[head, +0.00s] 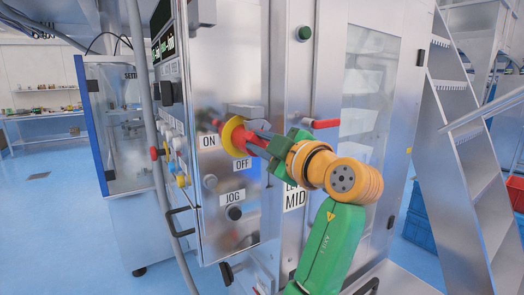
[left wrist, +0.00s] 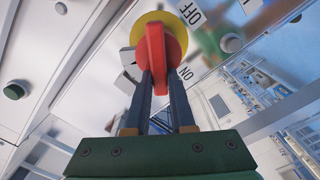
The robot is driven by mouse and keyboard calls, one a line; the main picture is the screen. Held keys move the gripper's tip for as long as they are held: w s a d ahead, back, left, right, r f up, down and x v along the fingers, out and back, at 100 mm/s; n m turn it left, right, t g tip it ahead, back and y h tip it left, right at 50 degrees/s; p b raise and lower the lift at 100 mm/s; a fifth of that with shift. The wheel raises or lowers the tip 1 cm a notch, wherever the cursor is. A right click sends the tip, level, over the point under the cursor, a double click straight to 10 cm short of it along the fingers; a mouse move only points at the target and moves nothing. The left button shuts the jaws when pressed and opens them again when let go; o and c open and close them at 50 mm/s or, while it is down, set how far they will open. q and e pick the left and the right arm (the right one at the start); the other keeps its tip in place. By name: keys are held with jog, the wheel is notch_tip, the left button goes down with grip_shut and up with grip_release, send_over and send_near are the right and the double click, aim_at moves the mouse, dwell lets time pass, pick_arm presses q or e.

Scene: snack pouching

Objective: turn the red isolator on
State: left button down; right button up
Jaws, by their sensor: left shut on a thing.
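The red isolator (head: 241,137) is a red rotary handle on a round yellow plate (head: 228,130), mounted on the steel cabinet front. The ON label (head: 209,141) is at its lower left and the OFF label (head: 242,163) just below it. My left gripper (head: 257,141) reaches in from the right and is shut on the handle. In the left wrist view the two dark fingers (left wrist: 155,88) hold the lower end of the red handle (left wrist: 154,48). My right gripper is not in view.
A JOG knob (head: 233,213) sits lower on the panel, with coloured buttons (head: 178,155) on its left side. A grey block (head: 245,111) juts out just above the isolator. Metal stairs (head: 458,150) stand at right.

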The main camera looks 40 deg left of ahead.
pick_arm(q)
jog(key=shift+s+a+f+n+b, duration=0.15)
jog(key=shift+n+b, duration=0.25)
jog(key=shift+n, duration=0.85)
jog(key=shift+d+f+n+b, duration=0.1)
jog(key=shift+f+n+b, duration=0.2)
jog(key=shift+n, duration=0.9)
jog(key=shift+s+a+f+n+b, duration=0.1)
jog(key=shift+n+b, duration=0.35)
jog(key=shift+n, duration=0.8)
jog(key=c, duration=1)
grip_release()
jog(key=shift+o, duration=1.2)
jog(key=shift+w+f, duration=0.1)
jog(key=b+v, duration=0.2)
jog(key=v, duration=0.5)
